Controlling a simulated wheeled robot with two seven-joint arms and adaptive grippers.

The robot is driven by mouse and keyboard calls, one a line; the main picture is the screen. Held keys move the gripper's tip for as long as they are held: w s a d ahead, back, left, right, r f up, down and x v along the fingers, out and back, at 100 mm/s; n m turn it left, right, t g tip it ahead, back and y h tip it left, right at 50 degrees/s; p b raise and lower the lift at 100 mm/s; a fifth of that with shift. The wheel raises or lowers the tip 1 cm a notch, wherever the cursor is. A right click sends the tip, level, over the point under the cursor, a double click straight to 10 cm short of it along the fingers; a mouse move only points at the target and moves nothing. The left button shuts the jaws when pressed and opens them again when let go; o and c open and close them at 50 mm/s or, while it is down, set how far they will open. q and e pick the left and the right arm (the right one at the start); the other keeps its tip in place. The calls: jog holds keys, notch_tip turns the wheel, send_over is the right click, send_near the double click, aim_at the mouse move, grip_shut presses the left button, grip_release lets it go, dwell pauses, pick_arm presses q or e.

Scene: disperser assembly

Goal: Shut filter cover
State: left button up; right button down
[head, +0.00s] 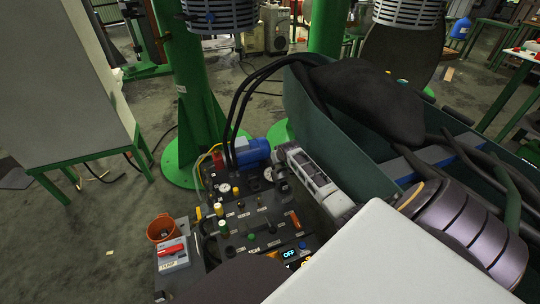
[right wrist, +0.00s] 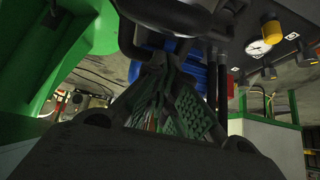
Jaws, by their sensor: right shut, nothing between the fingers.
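I cannot pick out the filter cover for certain in either view. The head view shows the machine's dark control panel (head: 255,215) with gauges, coloured knobs and a lit display, with a blue motor (head: 254,151) behind it. Behind the fingers is a blue part (right wrist: 198,75). Any contact with the machine cannot be made out. My left gripper is not in view.
A thick green post (head: 203,110) with a round base stands behind the panel, beside black hoses (head: 240,105). An orange cup (head: 160,228) stands left of the panel. A dark green bin wall (head: 345,125) rises to the right. Open floor lies at left.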

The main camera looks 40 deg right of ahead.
jog(key=shift+w+d+f+g+b, duration=0.2)
jog(key=shift+w+g+b, duration=0.2)
jog(key=shift+b, duration=0.4)
jog(key=shift+w+d+f+g+b, duration=0.15)
jog(key=shift+w+g+b, duration=0.15)
jog(key=shift+w+b, duration=0.35)
jog(key=shift+g+y, duration=0.5)
jog(key=shift+g, duration=0.4)
jog(key=shift+w+d+f+b, duration=0.15)
jog(key=shift+w+d+b, duration=0.1)
jog(key=shift+w+b, duration=0.55)
jog(key=shift+w+d+f+b, duration=0.1)
jog(key=shift+w+d+b, duration=0.1)
jog(key=shift+w+b, duration=0.6)
jog(key=shift+w+d+f+b, duration=0.15)
jog(key=shift+w+d+b, duration=0.1)
jog(key=shift+w+b, duration=0.55)
jog(key=shift+r, duration=0.15)
